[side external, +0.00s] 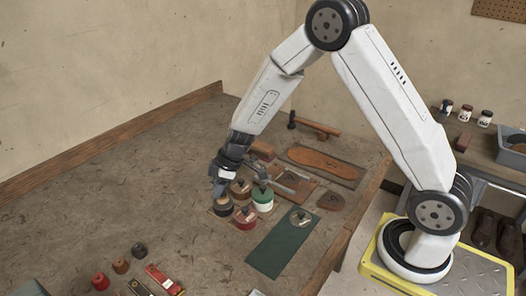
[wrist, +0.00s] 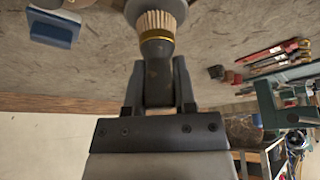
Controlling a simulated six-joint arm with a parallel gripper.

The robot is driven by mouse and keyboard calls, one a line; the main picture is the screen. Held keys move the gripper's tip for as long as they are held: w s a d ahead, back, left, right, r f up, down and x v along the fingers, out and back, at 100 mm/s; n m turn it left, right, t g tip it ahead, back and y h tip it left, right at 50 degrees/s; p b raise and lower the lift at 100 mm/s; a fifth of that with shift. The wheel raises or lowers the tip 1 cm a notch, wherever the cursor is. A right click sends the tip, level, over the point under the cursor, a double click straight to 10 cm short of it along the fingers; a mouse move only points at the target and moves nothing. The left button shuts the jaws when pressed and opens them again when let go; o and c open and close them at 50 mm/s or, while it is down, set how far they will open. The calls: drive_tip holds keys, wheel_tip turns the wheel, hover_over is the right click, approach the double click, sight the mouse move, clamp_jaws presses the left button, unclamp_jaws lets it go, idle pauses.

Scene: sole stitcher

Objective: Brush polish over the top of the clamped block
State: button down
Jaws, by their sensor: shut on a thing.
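My gripper (wrist: 158,68) is shut on the handle of a brush (wrist: 158,40) with a brass ferrule and pale bristles. In the wrist view the bristles point away from the jaws, at the edge of a round dark-rimmed thing partly cut off by the frame. In the side view my gripper (side external: 222,182) is low over a group of tins; the brush is too small to make out there. A green vise (wrist: 272,103) shows at the right of the wrist view. I cannot make out a block clamped in it.
The tins are dark (side external: 224,207), red (side external: 245,219) and green-and-white (side external: 262,199), with others close by. A green mat (side external: 275,248) lies in front, a sole-shaped board (side external: 325,163) behind. Small pots (side external: 121,266) and red-handled tools (side external: 163,279) are near the front edge.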

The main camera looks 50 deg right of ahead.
drive_tip(key=shift+f, duration=0.5)
idle(1.2)
drive_tip(key=shift+r, duration=0.15)
drive_tip(key=shift+r, duration=3.35)
drive_tip(key=shift+r, duration=0.1)
drive_tip(key=s+d+r+m+t+h, duration=0.1)
drive_tip(key=s+d+r+m+h, duration=0.2)
drive_tip(key=m, duration=0.5)
drive_tip(key=shift+s+r+m, duration=0.4)
drive_tip(key=shift+s+r, duration=0.1)
drive_tip(key=shift+s, duration=0.1)
drive_tip(key=shift+s+d, duration=0.1)
